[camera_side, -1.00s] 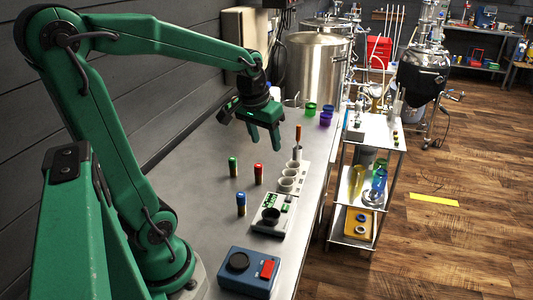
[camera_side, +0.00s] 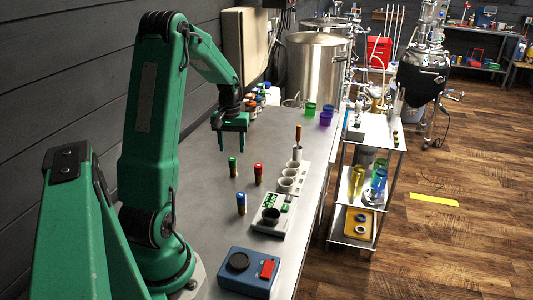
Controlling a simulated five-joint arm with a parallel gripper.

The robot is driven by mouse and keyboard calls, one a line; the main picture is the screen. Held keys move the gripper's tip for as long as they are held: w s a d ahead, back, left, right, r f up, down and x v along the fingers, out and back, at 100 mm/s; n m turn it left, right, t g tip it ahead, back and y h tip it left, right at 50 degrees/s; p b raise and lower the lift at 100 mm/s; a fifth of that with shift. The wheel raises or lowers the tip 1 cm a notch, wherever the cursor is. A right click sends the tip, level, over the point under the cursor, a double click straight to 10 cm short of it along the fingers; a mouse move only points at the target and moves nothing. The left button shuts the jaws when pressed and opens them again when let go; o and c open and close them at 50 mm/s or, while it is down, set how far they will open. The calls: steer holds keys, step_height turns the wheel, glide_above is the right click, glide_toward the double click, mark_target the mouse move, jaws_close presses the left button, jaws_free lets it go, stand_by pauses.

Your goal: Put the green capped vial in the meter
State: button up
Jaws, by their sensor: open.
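The green capped vial (camera_side: 233,167) stands upright on the steel bench, with a dark body under its green cap. My gripper (camera_side: 230,150) is open and empty, its fingers pointing down above and close behind the green capped vial in this view. I cannot tell the exact gap between them. The meter (camera_side: 272,216) lies on the bench to the lower right, with a green display and a dark round well that looks empty.
A red capped vial (camera_side: 258,174) and a blue capped vial (camera_side: 241,203) stand near the green one. A white holder with round cups (camera_side: 289,178) lies behind the meter. A blue box with a red switch (camera_side: 249,271) sits in front. Green (camera_side: 310,109) and purple (camera_side: 326,118) cups stand farther back.

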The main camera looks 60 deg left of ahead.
mark_target(232, 158)
steer(key=shift+s+a+f, duration=0.1)
steer(key=shift+a+f, duration=0.05)
steer(key=shift+f, duration=0.1)
steer(key=shift+f, duration=1.15)
steer(key=shift+f, duration=0.15)
steer(key=shift+a+f, duration=0.1)
steer(key=shift+f, duration=2.35)
steer(key=shift+c, duration=0.2)
jaws_close()
steer(key=shift+r, duration=0.1)
